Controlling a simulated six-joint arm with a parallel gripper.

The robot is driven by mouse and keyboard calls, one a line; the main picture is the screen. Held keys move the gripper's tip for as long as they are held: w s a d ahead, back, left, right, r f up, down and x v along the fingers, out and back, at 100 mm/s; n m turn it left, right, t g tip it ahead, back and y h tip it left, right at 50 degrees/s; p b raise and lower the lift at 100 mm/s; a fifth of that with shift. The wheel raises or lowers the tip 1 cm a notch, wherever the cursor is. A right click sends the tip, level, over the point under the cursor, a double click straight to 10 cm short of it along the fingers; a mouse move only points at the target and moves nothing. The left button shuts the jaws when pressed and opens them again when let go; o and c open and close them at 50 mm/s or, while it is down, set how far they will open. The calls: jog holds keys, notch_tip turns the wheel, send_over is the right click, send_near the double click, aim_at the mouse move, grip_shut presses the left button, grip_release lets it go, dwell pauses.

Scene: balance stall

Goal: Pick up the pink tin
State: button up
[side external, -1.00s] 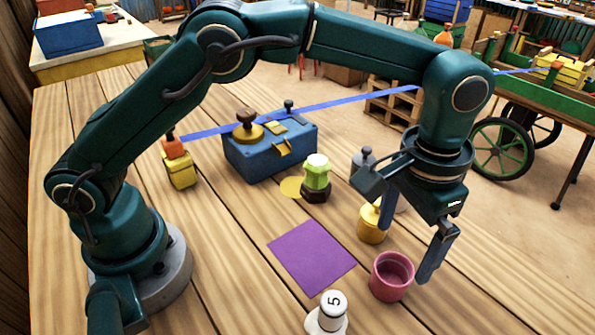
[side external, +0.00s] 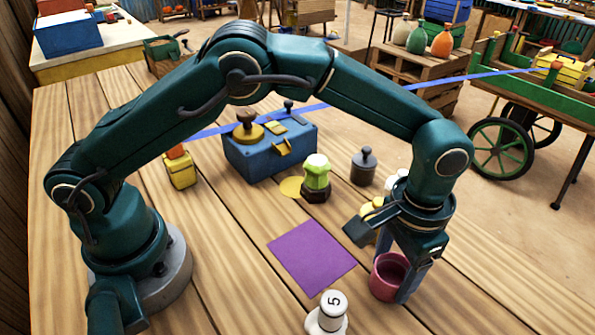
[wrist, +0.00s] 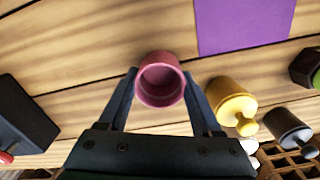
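The pink tin (side external: 382,286) stands upright on the wooden table, right of the purple square; it is open-topped and looks empty. My gripper (side external: 396,270) points down over it, with one finger at its right side and the other partly hidden behind it. In the wrist view the pink tin (wrist: 160,96) lies between the two fingertips of my open gripper (wrist: 160,74). The fingers are close to its sides; whether they touch it I cannot tell.
A yellow weight (wrist: 232,100) stands close beside the right finger, with a dark grey weight (side external: 363,168) farther back. A white piece marked 5 (side external: 328,314) is at the front. The purple square (side external: 311,257) is bare. A blue box (side external: 270,150) stands behind.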

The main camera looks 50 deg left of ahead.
jog(key=c, duration=0.4)
jog(key=shift+c, duration=0.2)
jog(key=shift+r, duration=0.15)
